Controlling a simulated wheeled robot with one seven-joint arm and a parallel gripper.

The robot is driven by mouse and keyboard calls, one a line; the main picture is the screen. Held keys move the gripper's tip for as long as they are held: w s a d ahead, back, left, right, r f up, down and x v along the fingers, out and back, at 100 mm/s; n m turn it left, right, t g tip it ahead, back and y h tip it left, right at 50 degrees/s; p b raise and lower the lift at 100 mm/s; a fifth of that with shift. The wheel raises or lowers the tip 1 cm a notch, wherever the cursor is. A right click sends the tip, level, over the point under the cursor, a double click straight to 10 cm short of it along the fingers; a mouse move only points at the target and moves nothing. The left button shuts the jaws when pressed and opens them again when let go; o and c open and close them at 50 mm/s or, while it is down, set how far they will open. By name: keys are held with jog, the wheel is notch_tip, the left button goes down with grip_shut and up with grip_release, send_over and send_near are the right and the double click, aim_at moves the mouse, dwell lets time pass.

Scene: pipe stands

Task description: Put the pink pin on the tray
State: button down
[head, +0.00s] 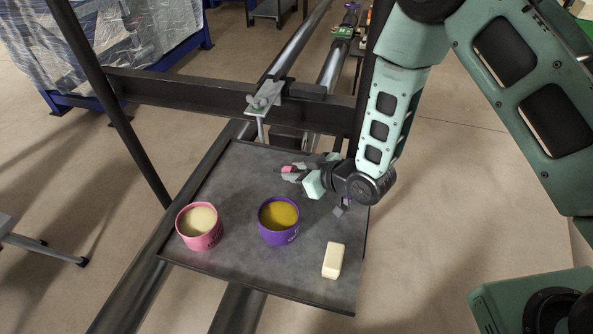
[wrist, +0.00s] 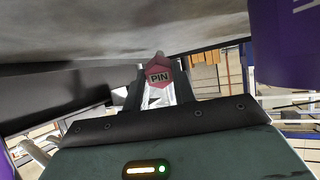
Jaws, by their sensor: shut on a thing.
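The pink pin (wrist: 157,76), marked "PIN", is between the fingers of my gripper (wrist: 160,90) in the wrist view. In the head view the pink pin (head: 288,169) shows as a small pink spot at the tip of my gripper (head: 292,172). My gripper is shut on it, over the far part of the grey tray (head: 235,178). I cannot tell whether the pin touches the tray surface.
On the tray stand a pink tub (head: 199,239) at the left, a purple tub (head: 278,236) in the middle and a cream block (head: 333,260) at the right. A dark rail (head: 190,89) and a small metal bracket (head: 264,98) lie beyond the tray's far edge. The far left of the tray is bare.

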jog(key=shift+f+b, duration=0.3)
jog(key=shift+f, duration=0.1)
jog(key=c, duration=1.1)
grip_release()
jog(key=shift+r, duration=0.1)
jog(key=shift+o, duration=0.2)
jog(key=shift+d, duration=0.1)
jog(key=p+v, duration=0.9)
jog(key=v, duration=0.8)
jog(key=shift+s, duration=0.15)
